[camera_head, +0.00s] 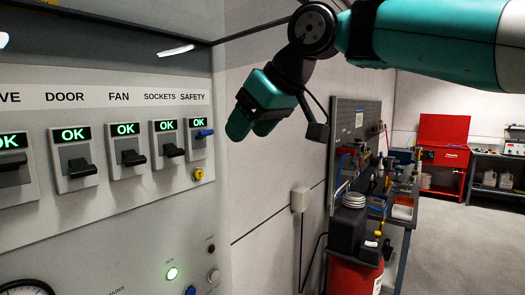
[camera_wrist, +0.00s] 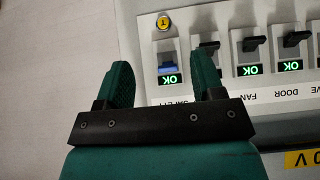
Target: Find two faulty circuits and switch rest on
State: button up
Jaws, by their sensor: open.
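In the head view, a pale panel carries a row of switches under the labels DOOR, FAN, SOCKETS and SAFETY. The DOOR (camera_head: 80,168), FAN (camera_head: 132,158) and SOCKETS (camera_head: 173,150) switches have black levers. The SAFETY switch (camera_head: 205,133) has a blue lever and shows in the wrist view (camera_wrist: 167,69). A partly cut-off switch (camera_head: 10,163) labelled "VE" is at the left edge. All the displays in view read green OK. My gripper (camera_head: 252,128) is open and empty, right of the SAFETY switch; in the wrist view its fingertips (camera_wrist: 162,78) flank that switch. One finger partly hides SOCKETS.
A yellow button (camera_head: 199,174) sits below SAFETY.

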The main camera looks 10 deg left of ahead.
jog(key=shift+s+d+b, duration=0.15)
jog(key=shift+s+d, duration=0.1)
jog(key=shift+d, duration=0.35)
jog(key=shift+s+d+b, duration=0.15)
jog(key=shift+s+d, duration=0.1)
jog(key=shift+d, duration=0.35)
jog(key=s+d+f+m+g+h+b, duration=0.1)
jog(key=s+d+f+m+b, duration=0.1)
jog(key=s+d+f, duration=0.5)
jog(key=s+d+f+m+g+h+b, duration=0.1)
jog(key=s+d+f+b, duration=0.3)
jog(key=s+d+f, duration=0.4)
jog(key=s+d+f+m+g+h+b, duration=0.1)
jog(key=s+d+f+m+b, duration=0.2)
jog(key=f, duration=1.5)
jog(key=s+d+b, duration=0.1)
jog(key=s+d, duration=0.3)
jog(key=d, duration=0.3)
jog(key=shift+s+d+f, duration=0.15)
jog(key=shift+s+f, duration=0.15)
jog(key=shift+c, duration=0.3)
